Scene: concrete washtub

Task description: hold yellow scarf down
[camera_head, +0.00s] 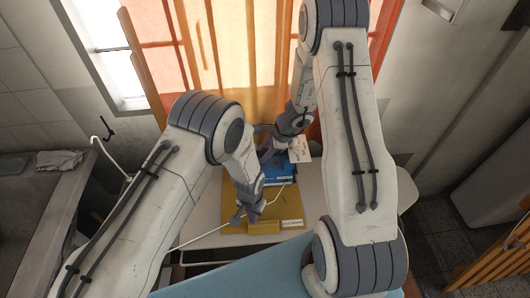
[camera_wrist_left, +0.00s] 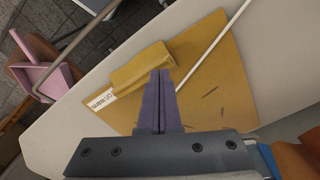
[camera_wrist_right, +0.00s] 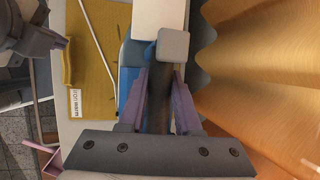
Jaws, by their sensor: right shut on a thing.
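The yellow scarf (camera_head: 233,203) lies flat on a pale board, with a thick folded band (camera_head: 264,228) along its near edge and a white label beside it. The scarf also shows in the left wrist view (camera_wrist_left: 225,75). My left gripper (camera_head: 248,214) is shut and empty, its tips over the scarf beside the folded band; I cannot tell whether they touch. My right gripper (camera_wrist_right: 160,75) is shut on a dark handle (camera_wrist_right: 159,95) with a pale grey end block, above a blue thing (camera_head: 273,171) at the scarf's far side.
A thin white cord or rod (camera_wrist_left: 212,45) crosses the scarf. The orange curtain (camera_head: 245,60) hangs close behind. Light blue cloth (camera_head: 240,270) is in front.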

